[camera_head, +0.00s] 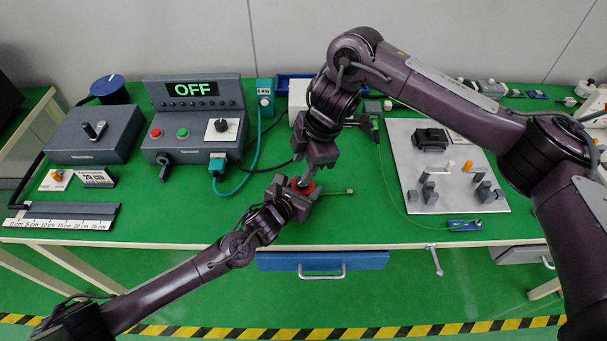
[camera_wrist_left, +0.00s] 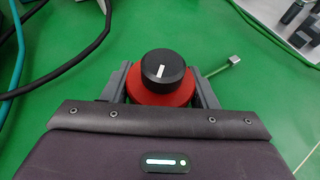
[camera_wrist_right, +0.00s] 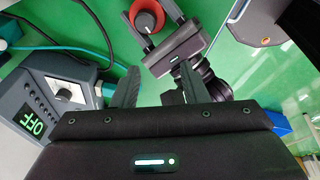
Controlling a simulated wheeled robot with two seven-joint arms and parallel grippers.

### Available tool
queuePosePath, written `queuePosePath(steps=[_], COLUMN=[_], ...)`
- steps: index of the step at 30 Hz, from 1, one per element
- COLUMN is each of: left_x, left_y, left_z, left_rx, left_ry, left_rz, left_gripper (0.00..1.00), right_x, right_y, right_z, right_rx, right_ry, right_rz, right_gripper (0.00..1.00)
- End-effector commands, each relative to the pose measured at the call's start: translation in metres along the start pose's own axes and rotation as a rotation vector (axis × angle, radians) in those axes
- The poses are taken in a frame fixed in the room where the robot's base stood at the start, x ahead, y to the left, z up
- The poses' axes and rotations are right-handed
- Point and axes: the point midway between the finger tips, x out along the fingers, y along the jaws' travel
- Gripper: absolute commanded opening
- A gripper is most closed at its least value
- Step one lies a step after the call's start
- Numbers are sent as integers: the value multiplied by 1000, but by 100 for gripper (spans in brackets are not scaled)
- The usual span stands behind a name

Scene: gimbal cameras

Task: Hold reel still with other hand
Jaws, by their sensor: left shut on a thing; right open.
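The reel is red with a black knob on top marked by a white line. It stands on the green bench in the left wrist view (camera_wrist_left: 160,97), and its red edge shows in the head view (camera_head: 305,186). My left gripper (camera_head: 297,190) is shut on the reel, one finger on each side. My right gripper (camera_wrist_right: 157,78) is open and empty, pointing down close above the reel. The reel also shows at the top of the right wrist view (camera_wrist_right: 148,20), ahead of the right fingers.
A thin green line with a small pale end piece (camera_head: 349,191) lies right of the reel. A grey control box reading OFF (camera_head: 193,92) stands behind left, with a teal cable (camera_head: 238,190). A light metal plate with fixtures (camera_head: 408,160) lies at right. The bench's front strip is fairly clear.

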Motion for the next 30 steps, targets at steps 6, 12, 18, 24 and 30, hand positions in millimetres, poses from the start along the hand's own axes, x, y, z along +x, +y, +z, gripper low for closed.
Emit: queuePosePath(steps=[6, 12, 18, 24, 30], left_x=[0, 0, 0, 0, 0], left_y=[0, 0, 0, 1, 1], left_z=[-2, -2, -2, -2, -2], left_rx=[0, 0, 0, 0, 0], left_ry=[3, 3, 3, 3, 3], left_rz=[1, 1, 1, 1, 1], left_gripper=[31, 31, 31, 31, 31], right_x=[5, 2, -8, -16, -9], right_y=[6, 16, 28, 37, 37], right_z=[-8, -8, -3, 1, 5], right_rx=[-516, -972, -1358, -1581, -1642], right_ry=[-35, -54, -63, -63, -59], right_rz=[-86, -166, -240, -285, -298], right_gripper=[40, 40, 40, 40, 40])
